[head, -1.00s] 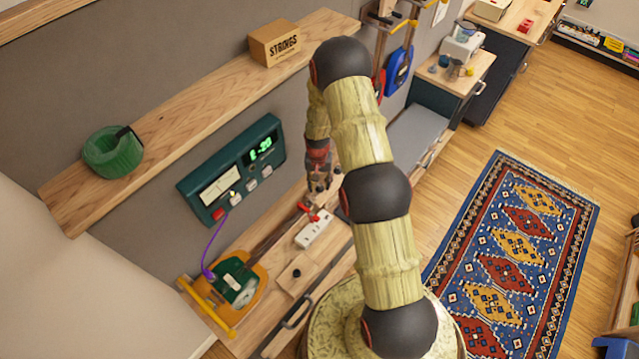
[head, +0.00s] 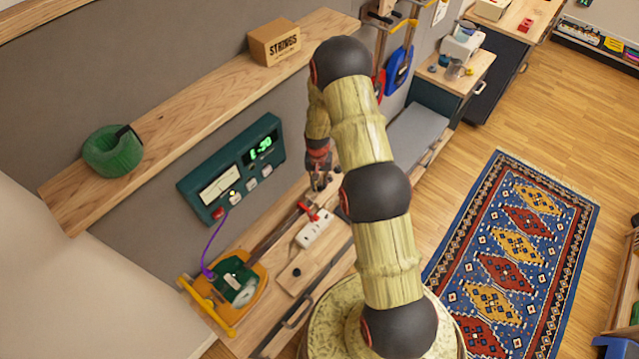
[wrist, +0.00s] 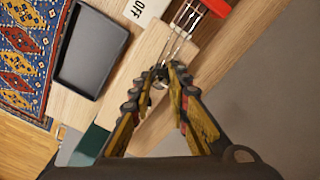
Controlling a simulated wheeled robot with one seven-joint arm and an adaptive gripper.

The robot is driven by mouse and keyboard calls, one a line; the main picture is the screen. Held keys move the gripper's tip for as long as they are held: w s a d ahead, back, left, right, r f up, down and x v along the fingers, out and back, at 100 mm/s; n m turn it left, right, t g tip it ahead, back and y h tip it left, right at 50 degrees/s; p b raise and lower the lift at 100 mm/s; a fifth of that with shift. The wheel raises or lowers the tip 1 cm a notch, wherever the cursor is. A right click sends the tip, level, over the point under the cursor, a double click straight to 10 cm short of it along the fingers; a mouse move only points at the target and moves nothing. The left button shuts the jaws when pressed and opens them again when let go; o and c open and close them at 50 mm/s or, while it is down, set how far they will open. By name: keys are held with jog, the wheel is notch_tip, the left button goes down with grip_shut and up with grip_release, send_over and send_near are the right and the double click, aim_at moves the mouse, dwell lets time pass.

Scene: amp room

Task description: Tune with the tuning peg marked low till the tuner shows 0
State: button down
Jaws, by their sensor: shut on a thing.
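The dark green tuner (head: 188,187) on the wall has a pale dial and a lit green display. The display (head: 260,149) seems to end in 30; its first character is unclear. The stringed instrument (head: 208,292), with an orange body, lies on the bench and its dark neck runs toward my gripper (head: 320,184). In the wrist view my gripper (wrist: 167,72) is shut on a small metal tuning peg (wrist: 158,84) at the pale wooden headstock (wrist: 205,38), where strings end. The peg's marking cannot be read, and the fingers partly hide it.
A dark tray (wrist: 88,50) is near my gripper. A wooden shelf (head: 195,105) above holds a strings box (head: 274,43) and a green coil (head: 112,152).

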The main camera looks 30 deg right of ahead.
aim_at(319, 185)
jog(key=shift+m+b, duration=0.3)
jog(key=shift+b, duration=0.1)
jog(key=m+b, duration=0.2)
jog(key=b, duration=0.1)
jog(key=shift+f+m, duration=0.15)
jog(key=shift+m, duration=0.15)
jog(key=shift+w+m+b, duration=0.1)
jog(key=shift+m+b, duration=1.45)
jog(key=shift+m, duration=0.75)
jog(key=shift+r, duration=0.2)
jog(key=c, duration=1.8)
grip_release()
jog(key=shift+o, duration=0.6)
notch_tip(319, 185, up, 12)
